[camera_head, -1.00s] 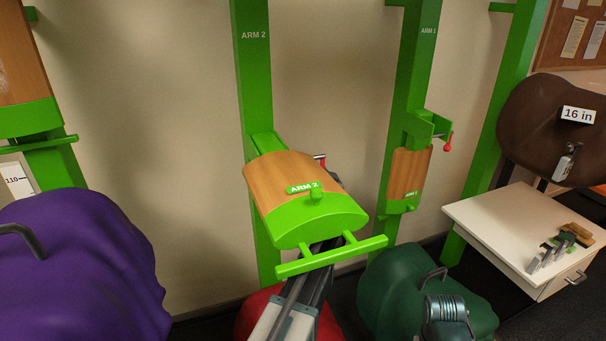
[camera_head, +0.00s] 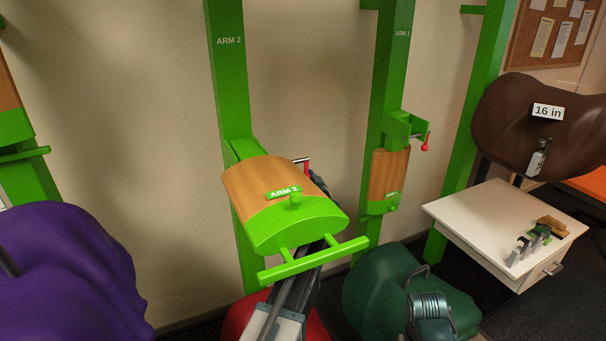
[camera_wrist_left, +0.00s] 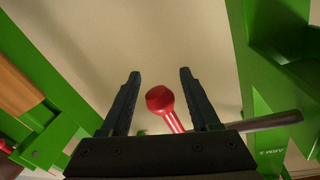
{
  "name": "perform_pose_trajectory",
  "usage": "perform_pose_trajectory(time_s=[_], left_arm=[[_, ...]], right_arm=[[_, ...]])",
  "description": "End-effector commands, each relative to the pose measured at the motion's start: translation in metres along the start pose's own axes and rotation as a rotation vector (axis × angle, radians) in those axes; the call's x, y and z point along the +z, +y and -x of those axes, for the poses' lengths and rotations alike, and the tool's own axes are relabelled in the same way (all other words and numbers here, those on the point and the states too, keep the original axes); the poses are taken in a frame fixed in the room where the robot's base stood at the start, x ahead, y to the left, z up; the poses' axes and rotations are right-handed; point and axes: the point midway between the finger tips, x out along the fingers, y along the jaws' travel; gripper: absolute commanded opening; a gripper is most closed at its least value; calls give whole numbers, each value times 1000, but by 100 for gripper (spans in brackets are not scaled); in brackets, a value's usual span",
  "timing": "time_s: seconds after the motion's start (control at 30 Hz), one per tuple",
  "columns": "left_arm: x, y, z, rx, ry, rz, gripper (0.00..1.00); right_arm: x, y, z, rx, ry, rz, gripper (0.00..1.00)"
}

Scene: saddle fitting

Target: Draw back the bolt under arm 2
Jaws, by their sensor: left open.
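Arm 2 (camera_head: 285,215) is a wood-topped green saddle arm, folded out from its green post (camera_head: 229,80). The bolt's metal rod (camera_head: 299,160) and red handle (camera_head: 307,167) show just past its right edge. My left gripper (camera_head: 317,177) is beside the handle, its arm passing beneath arm 2 and partly hidden by it. In the left wrist view the red knob (camera_wrist_left: 160,99) lies between the open fingers of my gripper (camera_wrist_left: 160,80), with a gap on each side. The rod (camera_wrist_left: 270,121) runs off to the right there.
A green saddle (camera_head: 375,285), a red saddle (camera_head: 245,315) and a purple saddle (camera_head: 65,275) are below. A white cabinet (camera_head: 465,215) stands at right.

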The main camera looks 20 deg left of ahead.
Motion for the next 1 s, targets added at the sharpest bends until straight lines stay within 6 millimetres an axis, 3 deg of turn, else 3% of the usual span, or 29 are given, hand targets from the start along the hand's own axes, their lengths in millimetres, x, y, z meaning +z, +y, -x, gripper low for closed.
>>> perform_pose_trajectory(time_s=[0.5,0.7,1.0], left_arm=[[1,-1,105,3,1,0,62],[0,0,127,2,1,0,62],[0,0,132,0,0,0,62]], right_arm=[[0,0,0,0,0,0,60],[0,0,0,0,0,0,60],[0,0,0,0,0,0,60]])
